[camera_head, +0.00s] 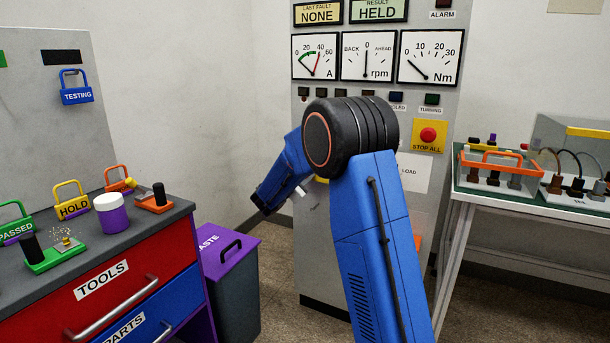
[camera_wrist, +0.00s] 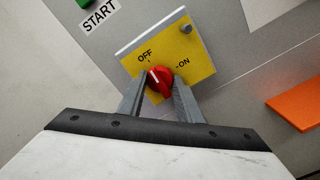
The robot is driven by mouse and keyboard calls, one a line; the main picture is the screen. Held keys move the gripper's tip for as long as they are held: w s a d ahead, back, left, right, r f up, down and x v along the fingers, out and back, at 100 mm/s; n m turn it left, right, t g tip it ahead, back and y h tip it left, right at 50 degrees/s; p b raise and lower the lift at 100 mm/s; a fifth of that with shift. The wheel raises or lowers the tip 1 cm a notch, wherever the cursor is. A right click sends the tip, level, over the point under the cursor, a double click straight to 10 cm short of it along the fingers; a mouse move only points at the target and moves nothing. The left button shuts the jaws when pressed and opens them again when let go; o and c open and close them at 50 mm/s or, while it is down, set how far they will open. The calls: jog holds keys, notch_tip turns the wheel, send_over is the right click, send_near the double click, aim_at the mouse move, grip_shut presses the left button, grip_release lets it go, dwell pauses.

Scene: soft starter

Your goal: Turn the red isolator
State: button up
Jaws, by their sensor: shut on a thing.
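The red isolator (camera_wrist: 159,79) is a round red knob with a white pointer mark, on a yellow plate (camera_wrist: 200,62) lettered OFF and ON. In the wrist view the pointer mark lies toward the OFF lettering, away from ON. My gripper (camera_wrist: 160,92) has one grey finger on each side of the knob and is shut on it. In the head view my blue arm reaches toward the grey panel (camera_head: 390,195) and hides the knob; a sliver of yellow plate (camera_head: 322,181) shows behind the arm.
A green START button (camera_wrist: 84,3) sits at upper left in the wrist view, and an orange piece (camera_wrist: 295,107) at right. In the head view, a red STOP ALL button (camera_head: 428,135) is on the panel. A tool cabinet (camera_head: 120,280) and waste bin (camera_head: 232,285) stand left, a bench (camera_head: 475,197) right.

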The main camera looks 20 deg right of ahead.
jog(key=shift+f+n, duration=0.15)
jog(key=shift+n, duration=0.25)
jog(key=o, duration=1)
jog(key=shift+a, duration=0.1)
jog(key=shift+o, duration=0.2)
jog(key=v, duration=1.7)
jog(key=shift+s, duration=0.2)
jog(key=shift+a, duration=0.15)
